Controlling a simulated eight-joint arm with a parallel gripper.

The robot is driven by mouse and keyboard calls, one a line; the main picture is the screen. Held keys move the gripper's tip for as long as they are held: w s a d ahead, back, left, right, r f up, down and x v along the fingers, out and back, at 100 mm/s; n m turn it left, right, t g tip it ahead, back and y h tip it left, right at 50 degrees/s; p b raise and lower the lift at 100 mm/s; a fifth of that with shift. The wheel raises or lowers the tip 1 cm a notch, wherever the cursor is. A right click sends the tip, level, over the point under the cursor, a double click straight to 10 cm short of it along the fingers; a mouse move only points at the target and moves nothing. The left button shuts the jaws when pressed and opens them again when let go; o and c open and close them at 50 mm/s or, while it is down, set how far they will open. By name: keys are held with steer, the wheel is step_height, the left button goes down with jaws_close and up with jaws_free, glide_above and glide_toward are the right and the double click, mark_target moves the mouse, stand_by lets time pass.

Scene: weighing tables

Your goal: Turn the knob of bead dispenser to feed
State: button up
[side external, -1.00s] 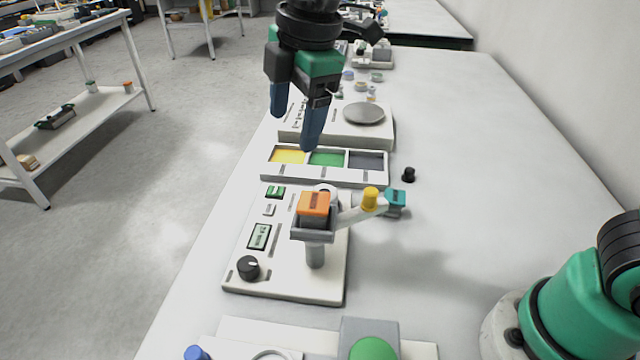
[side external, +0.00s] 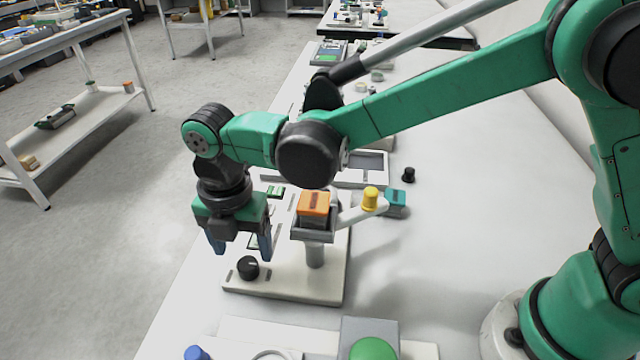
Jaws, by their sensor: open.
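The bead dispenser (side external: 285,288) is a white base plate with a grey post bearing an orange-topped hopper (side external: 314,205). A black round knob (side external: 248,267) sits at the plate's front left corner, with a pale mark on its top. My gripper (side external: 240,254) is open and empty, pointing down. Its two blue fingers are spread apart, appearing just above and behind the knob, one finger to each side of it. Whether either finger touches the knob cannot be told. My gripper partly hides the dispenser's small display and label.
A yellow-capped arm (side external: 370,200) with a teal end (side external: 396,199) reaches right from the hopper. A small black cylinder (side external: 408,174) stands behind it. A green dome (side external: 373,349) and a blue knob (side external: 196,353) are at the front. The table's right side is clear.

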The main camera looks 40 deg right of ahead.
mark_target(247, 263)
steer(key=shift+f, duration=1.8)
jaws_close()
steer(key=shift+m, duration=0.3)
steer(key=m, duration=0.3)
steer(key=shift+m, duration=1.9)
jaws_free()
